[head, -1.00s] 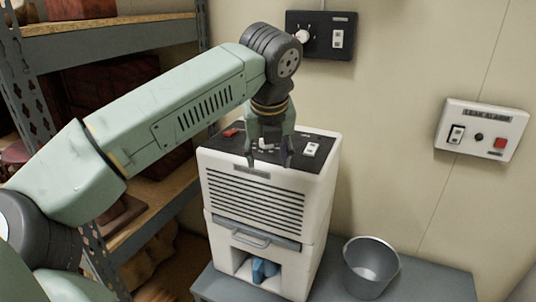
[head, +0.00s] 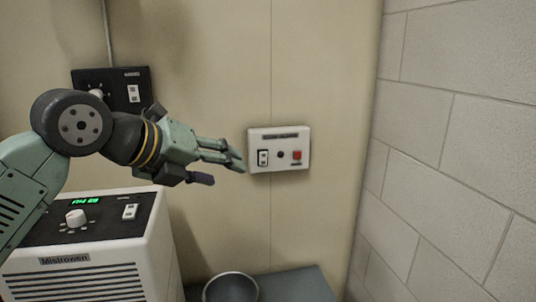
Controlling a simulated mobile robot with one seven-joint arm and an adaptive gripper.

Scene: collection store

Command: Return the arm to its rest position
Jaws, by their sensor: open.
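My gripper (head: 223,171) is open and empty, with its fingers pointing right. In the picture its fingertips lie just left of the white wall panel (head: 278,168); I cannot tell whether they touch it. The panel has a rocker switch (head: 263,158), a dark round part and a red button (head: 297,155). My arm comes in from the left edge, bent at a dark joint, and passes in front of the white machine.
The white machine (head: 151,247) stands at lower left, with a lit green display (head: 86,201), a knob (head: 76,218) and a switch. A black wall box (head: 129,76) hangs above it. A grey bucket (head: 231,288) stands on a grey surface (head: 300,285). A block wall closes the right side.

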